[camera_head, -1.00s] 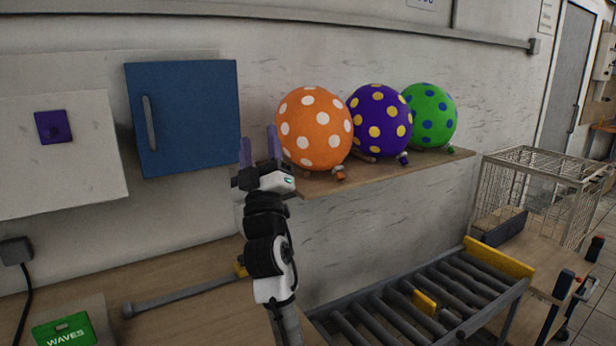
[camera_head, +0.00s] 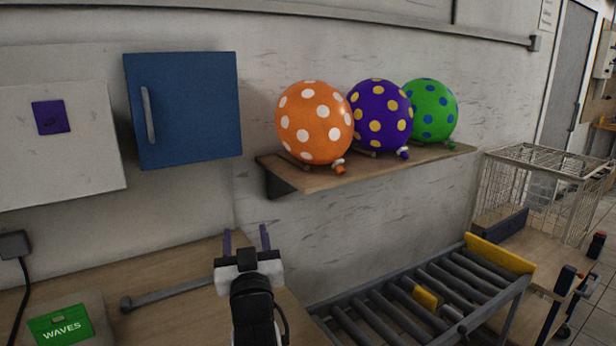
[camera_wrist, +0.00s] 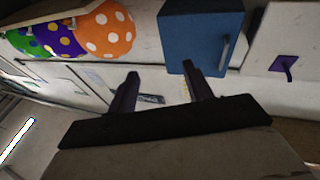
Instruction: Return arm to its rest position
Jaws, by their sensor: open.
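My gripper (camera_head: 247,240) is in the lower middle of the head view, below the left end of the balloon shelf and in front of the wall. Its two purple fingers point up and stand apart with nothing between them. In the wrist view the open fingers (camera_wrist: 160,85) also show empty. My arm rises from the bottom edge of the head view over the wooden counter (camera_head: 190,318). The lower part of the arm is cut off by the frame.
A wooden shelf (camera_head: 345,176) holds orange (camera_head: 316,122), purple (camera_head: 380,115) and green (camera_head: 431,112) dotted balloons. A blue cabinet (camera_head: 190,110) hangs left. A green WAVES block (camera_head: 62,326) sits on the counter. A roller conveyor (camera_head: 420,300) and wire cage (camera_head: 540,195) stand right.

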